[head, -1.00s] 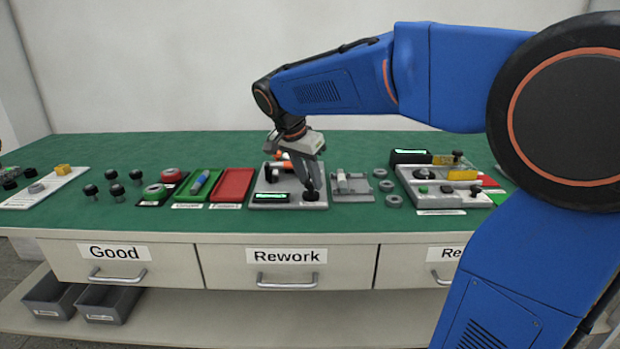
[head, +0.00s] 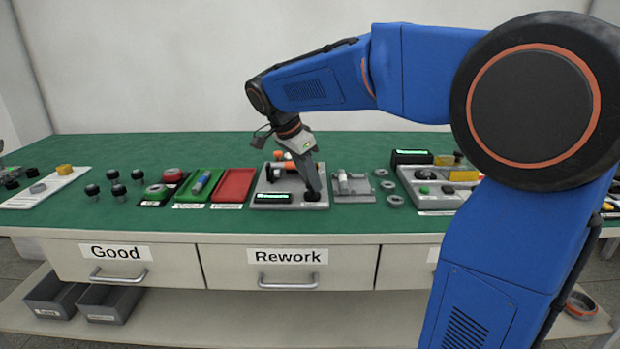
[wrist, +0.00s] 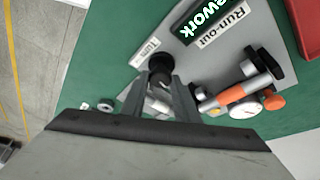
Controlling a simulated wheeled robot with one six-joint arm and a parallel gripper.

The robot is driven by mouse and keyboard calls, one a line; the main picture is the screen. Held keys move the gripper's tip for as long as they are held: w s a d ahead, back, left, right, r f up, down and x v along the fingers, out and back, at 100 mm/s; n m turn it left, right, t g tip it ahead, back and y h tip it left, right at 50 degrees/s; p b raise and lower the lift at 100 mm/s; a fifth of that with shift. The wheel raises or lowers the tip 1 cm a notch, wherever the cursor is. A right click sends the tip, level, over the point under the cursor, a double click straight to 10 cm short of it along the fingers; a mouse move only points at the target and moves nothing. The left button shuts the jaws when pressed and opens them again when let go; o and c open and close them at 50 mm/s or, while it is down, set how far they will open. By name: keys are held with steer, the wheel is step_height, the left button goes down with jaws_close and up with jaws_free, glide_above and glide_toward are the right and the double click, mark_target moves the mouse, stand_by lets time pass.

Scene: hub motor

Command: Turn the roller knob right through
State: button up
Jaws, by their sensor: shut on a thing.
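The roller knob (wrist: 160,64) is a black round knob on the grey run-out station (head: 262,206). My gripper (head: 314,188) reaches down to it from above. In the wrist view my gripper (wrist: 161,80) has its two fingers on either side of the knob, shut on it. In the head view the fingers partly hide the knob. The station's display (wrist: 205,18) is lit and reads "Rework" in the wrist view.
A red tray (head: 234,186) and a green tray (head: 200,186) are left of the station. A grey fixture (head: 352,194) stands close on its right, with several grey rings beyond it. Several black knobs stand farther left. Green bench shows in front.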

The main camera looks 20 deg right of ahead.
steer(key=o, duration=1)
steer(key=shift+o, duration=0.2)
steer(key=v, duration=1.7)
steer(key=shift+r, duration=0.2)
